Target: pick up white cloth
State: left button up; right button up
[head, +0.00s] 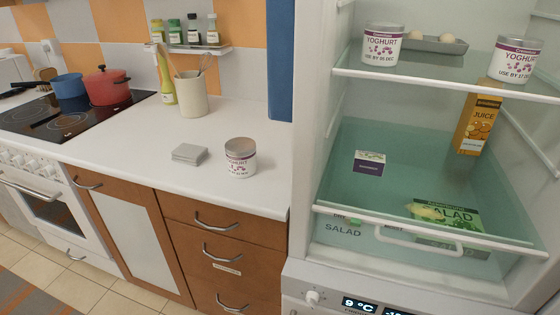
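A small folded pale grey-white cloth (190,154) lies flat on the white countertop (120,150), near its front edge. It is to the left of a yoghurt tub, with a small gap between them. Neither of my grippers shows in the head view.
The yoghurt tub (240,158) stands right of the cloth; a cream utensil pot (192,94) and an oil bottle (167,88) stand behind. An open fridge (310,120) is on the right. Pots (107,87) sit on the hob at left. The counter left of the cloth is clear.

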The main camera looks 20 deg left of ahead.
aim_at(187, 153)
jog(key=j+z, duration=0.3)
jog(key=j, duration=0.95)
